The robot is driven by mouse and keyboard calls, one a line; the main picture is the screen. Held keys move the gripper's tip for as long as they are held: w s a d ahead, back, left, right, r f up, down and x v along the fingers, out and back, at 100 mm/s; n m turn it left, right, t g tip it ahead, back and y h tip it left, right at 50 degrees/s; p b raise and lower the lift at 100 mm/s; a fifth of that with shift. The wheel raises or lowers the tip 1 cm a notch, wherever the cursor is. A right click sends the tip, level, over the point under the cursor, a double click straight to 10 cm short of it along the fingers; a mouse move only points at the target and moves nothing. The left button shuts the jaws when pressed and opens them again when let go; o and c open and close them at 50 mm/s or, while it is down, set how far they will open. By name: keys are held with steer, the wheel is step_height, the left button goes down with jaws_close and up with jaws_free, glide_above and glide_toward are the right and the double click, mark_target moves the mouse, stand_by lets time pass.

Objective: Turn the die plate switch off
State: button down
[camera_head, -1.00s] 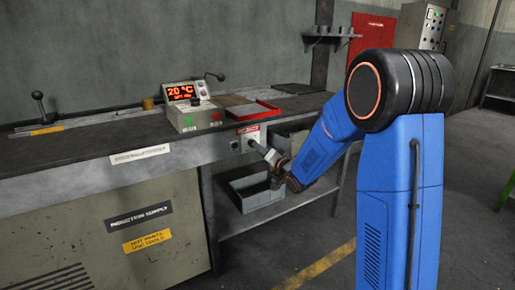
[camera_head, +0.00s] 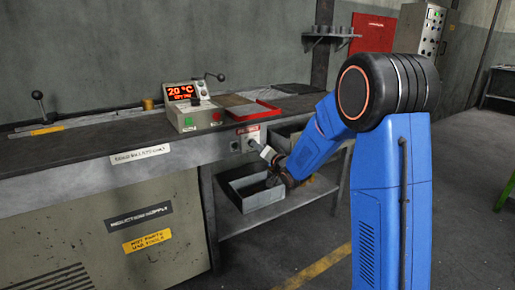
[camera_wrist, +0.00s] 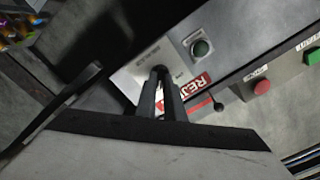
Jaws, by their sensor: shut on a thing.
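The die plate switch sits on a pale plate (camera_wrist: 133,78) on the front of the bench, in the wrist view. My gripper (camera_wrist: 161,80) has its two dark fingers close together at that plate, shut on the switch knob. The fingers hide most of the knob, so its pointer position cannot be read. In the head view my gripper (camera_head: 262,150) reaches the bench's front panel (camera_head: 236,149) from the right, just below a red and white label (camera_head: 248,129).
A control box (camera_head: 186,117) with a red 20 °C display (camera_head: 181,92) stands on the bench. A red tray (camera_head: 262,108) lies right of it. A grey bin (camera_head: 250,195) sits on the shelf below my gripper.

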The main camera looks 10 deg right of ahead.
steer(key=shift+n, duration=8.9)
steer(key=shift+f, duration=0.1)
steer(key=c, duration=1.9)
jaws_free()
steer(key=shift+o, duration=0.2)
steer(key=shift+s, duration=0.1)
